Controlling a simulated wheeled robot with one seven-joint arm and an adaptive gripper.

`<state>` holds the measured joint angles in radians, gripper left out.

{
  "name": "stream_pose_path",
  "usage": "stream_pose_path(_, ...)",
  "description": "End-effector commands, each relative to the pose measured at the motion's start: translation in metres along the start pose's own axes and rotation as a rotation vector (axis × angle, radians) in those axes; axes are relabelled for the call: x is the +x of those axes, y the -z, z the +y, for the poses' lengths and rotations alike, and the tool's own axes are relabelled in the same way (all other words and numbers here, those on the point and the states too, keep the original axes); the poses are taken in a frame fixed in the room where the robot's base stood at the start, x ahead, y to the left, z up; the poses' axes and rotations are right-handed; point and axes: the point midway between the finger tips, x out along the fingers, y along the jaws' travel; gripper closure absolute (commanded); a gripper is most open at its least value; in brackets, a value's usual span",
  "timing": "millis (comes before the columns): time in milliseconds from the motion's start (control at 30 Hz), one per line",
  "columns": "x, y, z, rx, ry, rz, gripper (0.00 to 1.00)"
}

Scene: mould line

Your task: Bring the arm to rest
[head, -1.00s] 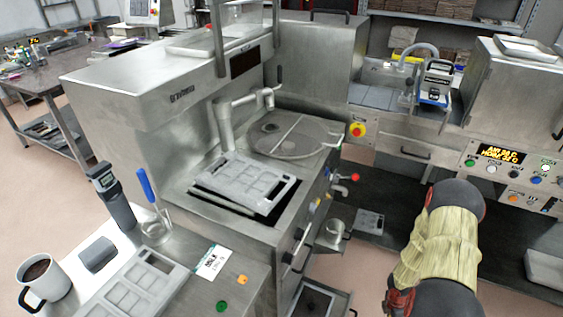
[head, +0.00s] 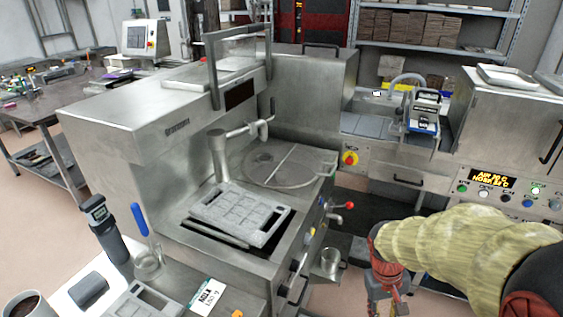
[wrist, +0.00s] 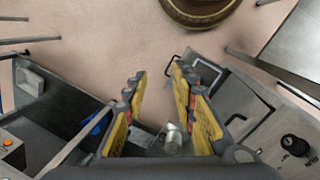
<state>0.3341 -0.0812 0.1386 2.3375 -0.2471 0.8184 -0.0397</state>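My arm (head: 440,240), in a pale yellow sleeve with dark and red joints, reaches in from the right edge of the head view. It bends down at the red joint near the lower right. My gripper is mostly cut off by the bottom edge there. In the wrist view, my gripper (wrist: 159,84) has its two yellow-and-grey fingers spread well apart. Nothing is held between them. A metal cup (wrist: 172,139) shows beyond the fingers, lower down and apart from them.
The steel moulding machine (head: 130,110) with a grey mould (head: 240,212) stands left of my arm. The metal cup also shows in the head view (head: 330,262). A control panel (head: 500,190) is close behind my arm. Open floor shows in the wrist view (wrist: 120,40).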

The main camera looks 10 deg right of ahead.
Motion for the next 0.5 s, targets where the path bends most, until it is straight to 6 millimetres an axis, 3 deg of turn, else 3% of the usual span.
stream_pose_path(33, -0.02, -0.005, -0.012, 0.023, 0.015, 0.036, 0.73)
stream_pose_path(300, -0.098, -0.035, -0.068, 0.067, 0.119, 0.22, 0.73)
stream_pose_path(500, -0.153, -0.052, -0.096, 0.023, 0.166, 0.405, 0.73)
